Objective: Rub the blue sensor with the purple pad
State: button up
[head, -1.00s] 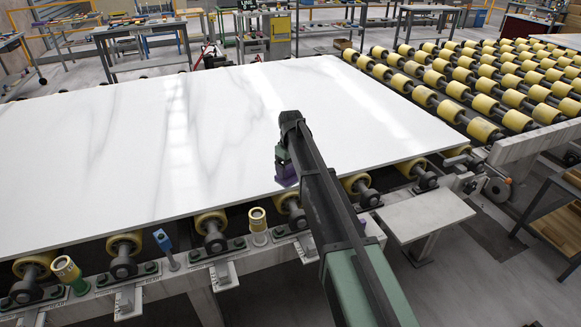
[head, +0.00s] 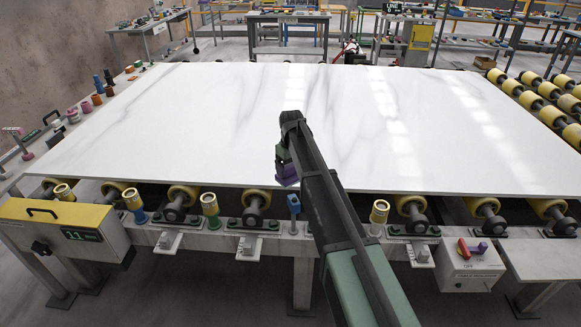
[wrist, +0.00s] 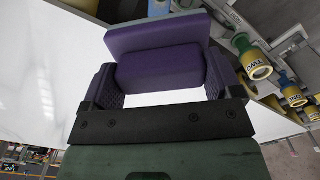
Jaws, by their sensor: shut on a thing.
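The blue sensor (head: 294,203) stands upright on the conveyor's front rail, just past the slab's near edge. My gripper (head: 284,160) is shut on the purple pad (head: 287,175), which also shows between the fingers in the wrist view (wrist: 160,68). The pad is a purple block with a wider plate at its far end. In the head view the pad appears just above and slightly left of the sensor, apart from it. The pad's height above the slab is hard to tell.
The white stone slab (head: 200,130) lies on yellow rollers (head: 185,194). Yellow-topped posts (head: 209,203) stand along the front rail on both sides of the sensor. A yellow-topped control box (head: 65,228) is at the left; a red-and-purple switch box (head: 470,262) is at the right.

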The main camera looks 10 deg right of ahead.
aim_at(292, 175)
jog(key=shift+a, duration=0.1)
jog(key=shift+d+f, duration=0.2)
jog(key=shift+d, duration=0.05)
notch_tip(292, 175, down, 7)
jog(key=b, duration=0.7)
jog(key=shift+f+b, duration=0.15)
jog(key=shift+b, duration=0.2)
jog(key=shift+s+d, duration=0.1)
jog(key=shift+s, duration=1.05)
jog(key=shift+s+d, duration=0.2)
jog(key=shift+s, duration=0.7)
jog(key=w, duration=0.3)
jog(key=shift+w+a, duration=0.2)
jog(key=shift+a, duration=0.05)
jog(key=r+p, duration=0.3)
jog(key=shift+w+a+r+p, duration=0.1)
jog(key=shift+w+r+p, duration=0.25)
jog(key=shift+r+p, duration=0.05)
notch_tip(292, 175, up, 4)
jog(key=p, duration=0.4)
